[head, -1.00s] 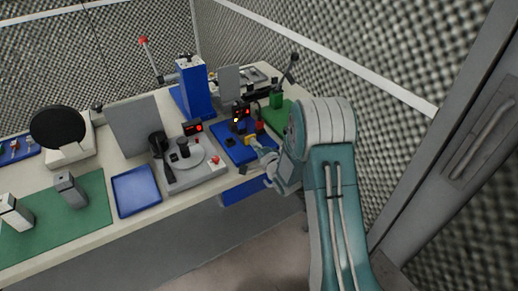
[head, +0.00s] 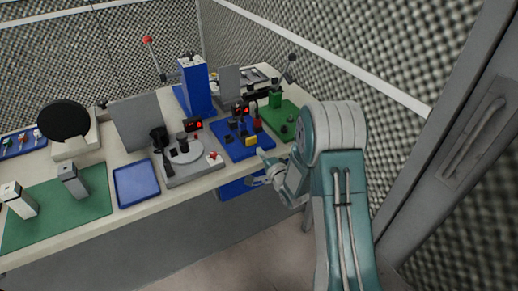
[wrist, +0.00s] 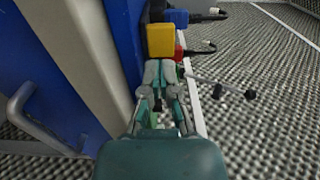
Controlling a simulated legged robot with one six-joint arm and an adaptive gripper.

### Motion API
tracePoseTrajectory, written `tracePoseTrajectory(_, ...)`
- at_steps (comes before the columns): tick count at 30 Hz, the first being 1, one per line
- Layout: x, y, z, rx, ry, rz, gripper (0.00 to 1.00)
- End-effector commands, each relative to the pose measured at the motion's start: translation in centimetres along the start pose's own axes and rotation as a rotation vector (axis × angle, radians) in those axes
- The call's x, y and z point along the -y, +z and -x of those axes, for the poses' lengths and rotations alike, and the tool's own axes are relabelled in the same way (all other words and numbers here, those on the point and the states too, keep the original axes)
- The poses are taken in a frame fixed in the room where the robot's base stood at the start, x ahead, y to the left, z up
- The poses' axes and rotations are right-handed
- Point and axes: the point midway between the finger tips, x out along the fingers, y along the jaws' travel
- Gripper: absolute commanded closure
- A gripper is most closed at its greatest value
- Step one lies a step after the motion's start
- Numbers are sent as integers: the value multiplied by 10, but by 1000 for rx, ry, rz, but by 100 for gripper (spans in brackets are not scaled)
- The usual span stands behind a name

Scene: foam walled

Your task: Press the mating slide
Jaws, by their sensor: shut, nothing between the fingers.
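A small yellow block (head: 251,141) sits at the front of a blue fixture plate (head: 229,151) on the bench; I cannot tell for sure whether it is the mating slide. In the wrist view a yellow block (wrist: 160,40) shows just beyond my fingertips, with a red part (wrist: 178,53) and a blue part (wrist: 178,18) beside it. My gripper (head: 260,167) is at the bench's front edge, in front of the fixture and apart from the yellow block. In the wrist view my gripper (wrist: 160,72) has its fingers together and empty.
Left of the fixture are a grey device with a round plate (head: 186,152), a blue tray (head: 136,183) and a green mat (head: 85,209). A green fixture plate (head: 282,128) lies to the right. A blue drawer (head: 232,188) is under the bench edge. Open floor lies in front.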

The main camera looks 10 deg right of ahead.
Motion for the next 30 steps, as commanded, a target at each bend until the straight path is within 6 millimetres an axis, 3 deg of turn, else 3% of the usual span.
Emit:
tracePoseTrajectory(12,0,-4,64,-3,0,-3,100)
tracePoseTrajectory(30,0,-2,69,-2,-1,-3,100)
